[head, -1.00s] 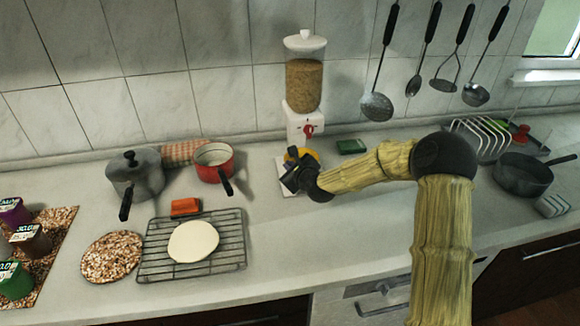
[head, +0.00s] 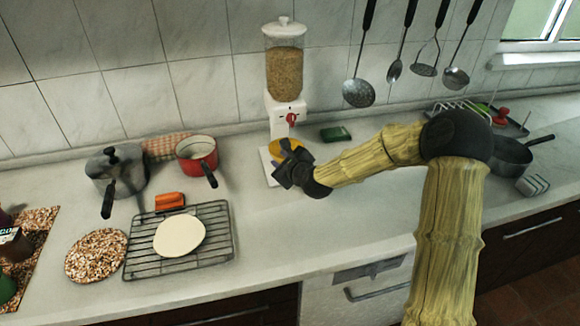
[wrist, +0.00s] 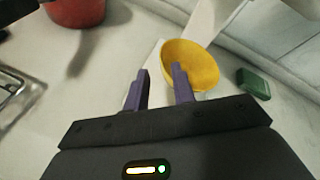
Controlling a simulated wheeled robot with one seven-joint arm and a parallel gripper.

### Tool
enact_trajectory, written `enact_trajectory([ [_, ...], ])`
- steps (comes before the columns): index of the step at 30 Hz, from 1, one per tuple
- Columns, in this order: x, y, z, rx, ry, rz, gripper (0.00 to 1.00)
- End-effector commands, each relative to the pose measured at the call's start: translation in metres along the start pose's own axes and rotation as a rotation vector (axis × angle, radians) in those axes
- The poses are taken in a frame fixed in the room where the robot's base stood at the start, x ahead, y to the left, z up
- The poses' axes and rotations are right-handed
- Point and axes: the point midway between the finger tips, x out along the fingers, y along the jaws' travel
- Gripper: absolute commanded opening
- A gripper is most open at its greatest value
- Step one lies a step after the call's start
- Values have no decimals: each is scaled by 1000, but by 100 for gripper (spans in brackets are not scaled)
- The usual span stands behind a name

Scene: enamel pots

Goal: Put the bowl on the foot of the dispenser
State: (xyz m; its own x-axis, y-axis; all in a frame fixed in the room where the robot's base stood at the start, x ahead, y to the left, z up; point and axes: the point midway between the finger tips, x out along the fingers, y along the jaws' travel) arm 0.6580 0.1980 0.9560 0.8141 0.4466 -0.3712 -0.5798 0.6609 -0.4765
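The yellow bowl (head: 285,147) rests on the white foot (head: 267,168) of the dispenser (head: 285,75), below its red knob; my gripper partly hides it. In the wrist view the bowl (wrist: 200,68) looks upright and empty, with part of the pale foot (wrist: 152,68) to its left. My gripper (wrist: 160,78) has its two purple fingers apart with a clear gap. The right finger overlaps the bowl's inside in the picture and the left finger is outside its rim. I cannot tell whether either touches it. In the head view my gripper (head: 280,172) is at the bowl's near side.
A green box (head: 335,133) lies right of the dispenser. A red saucepan (head: 197,155) and a grey pressure cooker (head: 118,172) stand to the left. A wire rack (head: 215,245) with a pale round lies nearer. Utensils hang above. The counter front right of the rack is clear.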

Motion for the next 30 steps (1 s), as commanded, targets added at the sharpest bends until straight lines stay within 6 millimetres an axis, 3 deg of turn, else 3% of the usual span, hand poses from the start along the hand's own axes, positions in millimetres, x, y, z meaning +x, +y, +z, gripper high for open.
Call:
enact_trajectory([
  [6,-43,0,-1,-1,1,-1,26],
  [12,-64,0,0,0,0,0,26],
  [30,-65,0,0,0,0,0,26],
])
